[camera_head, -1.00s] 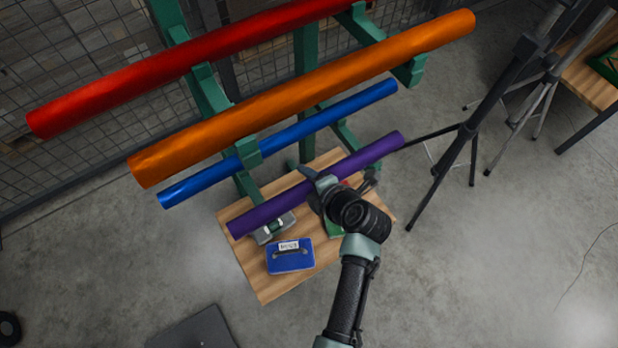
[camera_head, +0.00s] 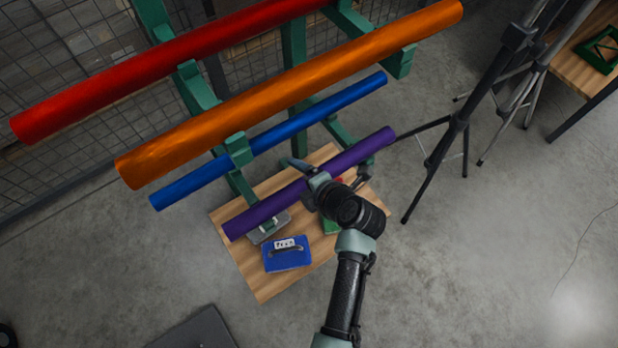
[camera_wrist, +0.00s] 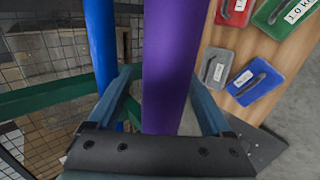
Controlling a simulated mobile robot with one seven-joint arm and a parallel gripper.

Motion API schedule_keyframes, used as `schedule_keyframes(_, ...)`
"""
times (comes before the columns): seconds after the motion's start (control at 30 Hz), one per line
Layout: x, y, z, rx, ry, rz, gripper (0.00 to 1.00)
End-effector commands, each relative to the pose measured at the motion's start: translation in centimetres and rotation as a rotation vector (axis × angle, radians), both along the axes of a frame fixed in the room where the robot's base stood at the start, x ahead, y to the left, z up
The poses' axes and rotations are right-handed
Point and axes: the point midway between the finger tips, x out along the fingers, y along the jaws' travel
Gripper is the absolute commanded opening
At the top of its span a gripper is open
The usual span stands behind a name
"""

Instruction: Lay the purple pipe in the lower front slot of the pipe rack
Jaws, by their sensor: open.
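The purple pipe (camera_head: 255,216) runs slantwise low at the front of the green pipe rack (camera_head: 293,50). It appears to rest across the front ends of the lower arms, with small green bits, probably lips, showing on its near side. My gripper (camera_head: 311,180) is at the pipe's middle. In the wrist view my gripper (camera_wrist: 163,95) is open, with one finger on each side of the purple pipe (camera_wrist: 168,60). Whether a finger touches it I cannot tell. The blue pipe (camera_head: 195,184) lies behind it on the lower arms.
An orange pipe (camera_head: 190,140) and a red pipe (camera_head: 95,90) lie on the upper arms. Below is a wooden surface (camera_head: 270,285) with a blue weight (camera_head: 287,258) and others. A black tripod (camera_head: 440,155) stands right. Floor is clear at lower right.

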Motion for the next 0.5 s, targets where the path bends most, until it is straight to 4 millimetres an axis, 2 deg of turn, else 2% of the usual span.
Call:
schedule_keyframes(0.17, -1.2, -1.0, 1.5, 0.001, -0.002, -0.004, 0.83)
schedule_keyframes(0.5, -5.6, -4.2, 6.3, -0.002, -0.005, -0.003, 0.83)
